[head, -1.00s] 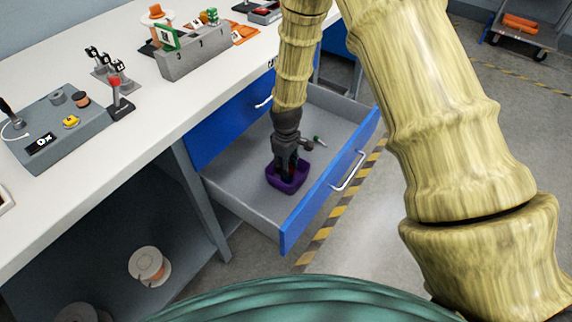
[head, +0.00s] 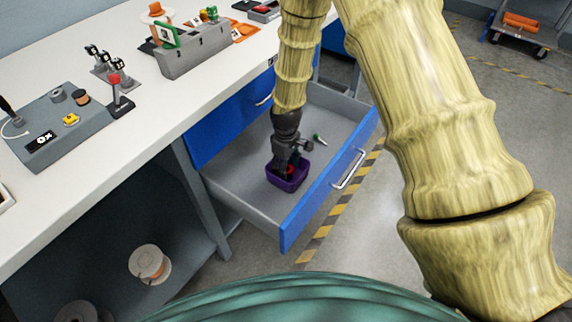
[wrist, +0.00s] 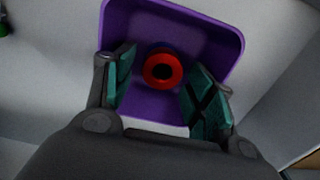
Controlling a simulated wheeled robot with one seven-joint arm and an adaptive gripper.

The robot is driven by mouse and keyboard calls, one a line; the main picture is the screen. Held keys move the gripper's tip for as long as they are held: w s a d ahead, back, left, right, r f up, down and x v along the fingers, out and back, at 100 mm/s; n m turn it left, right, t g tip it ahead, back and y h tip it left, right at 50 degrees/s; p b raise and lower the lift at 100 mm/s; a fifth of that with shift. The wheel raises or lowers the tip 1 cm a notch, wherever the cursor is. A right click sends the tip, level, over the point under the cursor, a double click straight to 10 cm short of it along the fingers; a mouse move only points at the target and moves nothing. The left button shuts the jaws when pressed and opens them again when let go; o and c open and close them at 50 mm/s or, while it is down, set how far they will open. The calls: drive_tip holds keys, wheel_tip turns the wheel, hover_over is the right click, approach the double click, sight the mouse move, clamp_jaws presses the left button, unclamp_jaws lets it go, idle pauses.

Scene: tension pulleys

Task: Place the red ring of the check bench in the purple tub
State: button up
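The purple tub (head: 299,179) stands in the open grey drawer, and it fills much of the wrist view (wrist: 222,36). The red ring (wrist: 162,69), with a dark centre, is inside the tub in the wrist view; a bit of red also shows in the head view (head: 290,170). My gripper (wrist: 160,88) is over the tub with its two green-padded fingers spread on either side of the ring. Gaps show between the ring and both pads. In the head view my gripper (head: 284,168) reaches down at the tub, its fingertips partly hidden.
The drawer's blue front (head: 318,193) and its side walls surround the tub. A small green-tipped tool (head: 319,139) lies in the drawer behind the tub. The white bench top (head: 150,110) holds a grey check bench (head: 62,135) and several fixtures at left.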

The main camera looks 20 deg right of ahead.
drive_tip(key=shift+r, duration=0.1)
wheel_tip(320, 180, up, 13)
drive_tip(key=shift+p, duration=0.35)
idle(0.4)
drive_tip(key=shift+c, duration=0.5)
idle(0.7)
